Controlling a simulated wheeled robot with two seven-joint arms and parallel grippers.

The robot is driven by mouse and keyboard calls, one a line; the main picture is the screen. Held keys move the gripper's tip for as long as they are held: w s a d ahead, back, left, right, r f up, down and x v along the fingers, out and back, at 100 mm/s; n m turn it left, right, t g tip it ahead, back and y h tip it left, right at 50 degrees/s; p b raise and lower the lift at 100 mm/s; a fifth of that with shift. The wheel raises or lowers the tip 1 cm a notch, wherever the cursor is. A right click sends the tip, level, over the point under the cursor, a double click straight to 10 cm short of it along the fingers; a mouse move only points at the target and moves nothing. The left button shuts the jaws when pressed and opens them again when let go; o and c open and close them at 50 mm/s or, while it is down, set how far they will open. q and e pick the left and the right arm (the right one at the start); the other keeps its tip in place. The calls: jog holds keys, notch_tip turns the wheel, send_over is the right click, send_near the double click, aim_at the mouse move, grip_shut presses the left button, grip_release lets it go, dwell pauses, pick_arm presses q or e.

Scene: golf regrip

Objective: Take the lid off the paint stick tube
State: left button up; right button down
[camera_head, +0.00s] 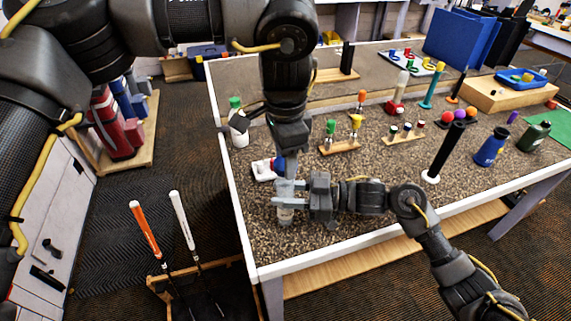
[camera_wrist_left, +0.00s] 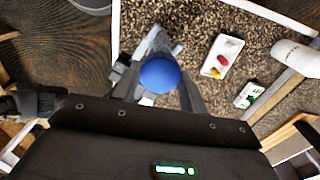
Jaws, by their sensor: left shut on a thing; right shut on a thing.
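The tube (camera_head: 285,216) is a pale upright cylinder low over the speckled tabletop near its left front corner. My right gripper (camera_head: 285,190) reaches in from the right and is shut around the tube's body. My left gripper (camera_head: 291,165) points down from above, just over the right one. In the left wrist view, its fingers are shut on a round blue lid (camera_wrist_left: 160,75), seen from above.
A small white tray (camera_head: 262,171) lies close behind the grippers. A white bottle (camera_head: 238,130) stands at the left edge. Several small holders, a black upright grip (camera_head: 446,150) and a blue bottle (camera_head: 490,147) stand farther right.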

pick_arm(q)
jog(key=shift+r, duration=0.75)
pick_arm(e)
jog(key=c, duration=0.9)
grip_release()
jog(key=shift+d, duration=0.1)
pick_arm(q)
jog(key=shift+f, duration=0.15)
pick_arm(e)
jog(key=shift+d, duration=0.3)
pick_arm(q)
notch_tip(320, 180, down, 2)
jog(key=b, duration=0.2)
jog(key=shift+f+b, duration=0.25)
jog(key=shift+b, duration=0.15)
pick_arm(e)
jog(key=shift+s+d, duration=0.15)
jog(key=shift+d, duration=1.7)
jog(key=shift+s+d, duration=0.15)
jog(key=shift+d, duration=1.75)
jog(key=shift+s+d, duration=0.15)
jog(key=shift+d, duration=1.7)
